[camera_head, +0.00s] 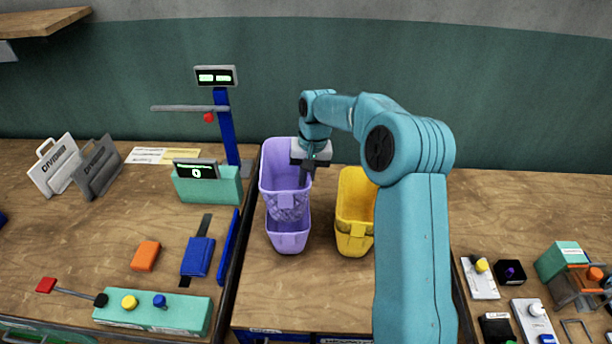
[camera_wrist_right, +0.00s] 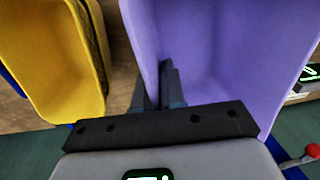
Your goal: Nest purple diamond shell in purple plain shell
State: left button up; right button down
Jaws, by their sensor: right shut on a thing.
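The purple diamond shell (camera_head: 286,207) is a light purple open bin with a patterned lower front. It is upright and lines up over the purple plain shell (camera_head: 288,242), whose lower front shows beneath it. I cannot tell how far its bottom is inside the plain shell. My right gripper (camera_head: 306,178) is shut on the right wall of the diamond shell, one finger inside. In the right wrist view the gripper (camera_wrist_right: 167,85) straddles that wall, and the shell's inside (camera_wrist_right: 240,50) looks empty. My left gripper is not in view.
A yellow shell (camera_head: 354,225) stands close on the right, beside my right arm. On the left are a teal scale box (camera_head: 208,188), a blue post (camera_head: 226,130) and a teal button panel (camera_head: 152,312). Small devices sit at the far right. The wood in front of the shells is clear.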

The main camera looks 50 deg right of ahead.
dwell(0.4)
jog(key=shift+f+b, duration=1.05)
jog(key=shift+f, duration=0.45)
jog(key=shift+f+b, duration=0.9)
jog(key=shift+f, duration=0.35)
jog(key=c, duration=1.1)
grip_release()
jog(key=shift+c, duration=0.2)
